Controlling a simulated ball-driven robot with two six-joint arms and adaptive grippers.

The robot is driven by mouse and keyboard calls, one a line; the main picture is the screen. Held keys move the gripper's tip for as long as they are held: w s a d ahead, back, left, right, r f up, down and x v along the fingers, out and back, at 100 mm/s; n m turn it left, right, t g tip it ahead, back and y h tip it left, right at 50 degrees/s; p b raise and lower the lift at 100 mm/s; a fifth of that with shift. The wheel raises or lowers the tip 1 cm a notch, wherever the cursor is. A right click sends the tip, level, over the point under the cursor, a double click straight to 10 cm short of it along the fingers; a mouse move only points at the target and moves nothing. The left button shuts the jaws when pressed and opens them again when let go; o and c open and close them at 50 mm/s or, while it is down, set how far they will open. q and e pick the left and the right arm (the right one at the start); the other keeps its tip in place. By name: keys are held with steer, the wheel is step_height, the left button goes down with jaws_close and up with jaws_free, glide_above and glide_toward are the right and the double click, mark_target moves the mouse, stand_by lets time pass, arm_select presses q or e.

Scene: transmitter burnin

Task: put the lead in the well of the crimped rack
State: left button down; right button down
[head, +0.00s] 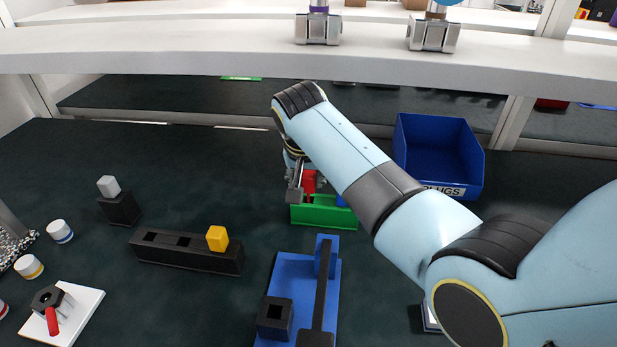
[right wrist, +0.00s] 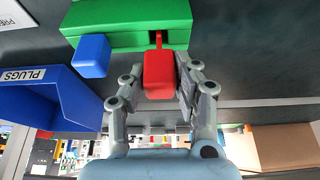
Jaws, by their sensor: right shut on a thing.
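A red block with a thin red stem, which looks like the lead (right wrist: 158,76), is between the fingers of my right gripper (right wrist: 160,66). The gripper is shut on it. Its stem reaches to a slot in the green holder (right wrist: 125,22); I cannot tell how deep it sits. In the head view the red lead (head: 309,180) shows above the green holder (head: 322,214), partly behind my right gripper (head: 299,186). A long black rack (head: 187,252) with square wells holds a yellow block (head: 217,239) at its right end. No rack is clearly marked as crimped. My left gripper is not in view.
A blue block (right wrist: 90,56) is at the green holder, beside the lead. A blue bin (head: 438,150) labelled PLUGS stands right. A blue fixture (head: 293,270) with black parts is in front. A small black block (head: 119,209) holds a grey piece. A shelf (head: 180,48) spans above.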

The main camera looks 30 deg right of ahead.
steer(key=shift+f, duration=0.6)
steer(key=c, duration=1)
jaws_free()
steer(key=shift+r, duration=0.25)
steer(key=p+v, duration=1.2)
steer(key=p, duration=0.2)
steer(key=shift+r, duration=0.35)
